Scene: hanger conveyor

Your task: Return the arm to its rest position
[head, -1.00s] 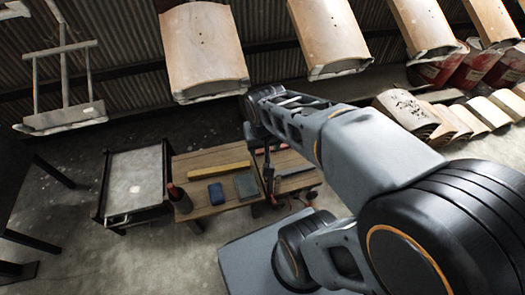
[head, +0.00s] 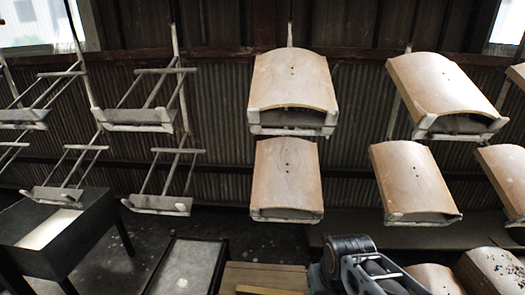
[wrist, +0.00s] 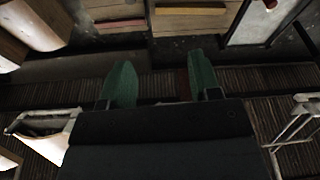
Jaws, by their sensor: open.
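My gripper (wrist: 160,85) shows in the wrist view with two green fingers set wide apart. It is open, with nothing between the fingers. In the head view part of my arm (head: 358,265) shows at the bottom, right of the middle; the gripper itself cannot be made out there.
Curved wooden panels, such as one (head: 292,85), hang on racks in the middle and right. Empty hangers (head: 140,115) hang at the left. A dark table (head: 55,235) stands lower left, a cart (head: 185,268) beside a wooden bench (head: 262,277). More panels (head: 492,270) are stacked lower right.

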